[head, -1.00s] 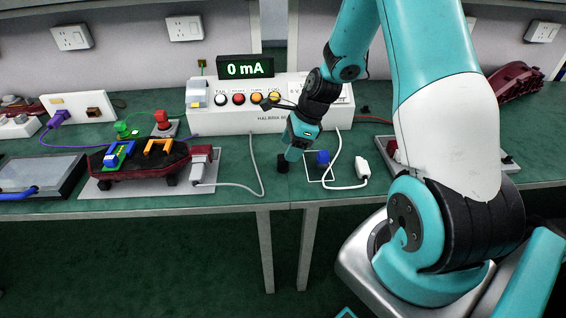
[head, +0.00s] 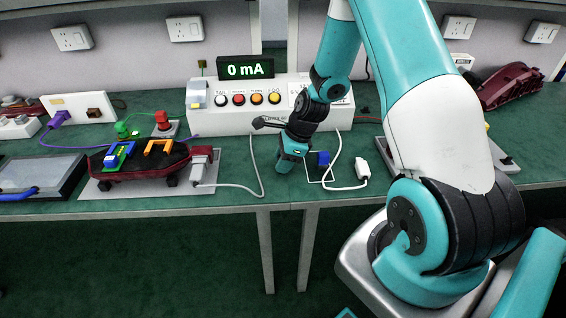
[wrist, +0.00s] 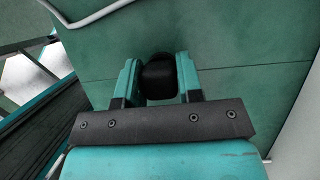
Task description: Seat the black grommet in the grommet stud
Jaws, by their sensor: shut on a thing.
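My gripper (head: 285,166) is low over the green bench near its front edge, left of the blue block. In the wrist view its two teal fingers (wrist: 158,82) are closed on a rounded black piece (wrist: 158,76), which I take to be the black grommet. The grommet is hidden in the head view. I cannot tell whether it touches the bench. I cannot pick out the grommet stud; a dark red lamp housing (head: 124,175) with blue, green and orange parts sits on a grey plate (head: 105,187) to the left.
A blue block (head: 323,158) stands right of my gripper, by a white cable and white plug (head: 362,168). Behind is a white button box (head: 238,121) with a display (head: 245,68) reading 0 mA.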

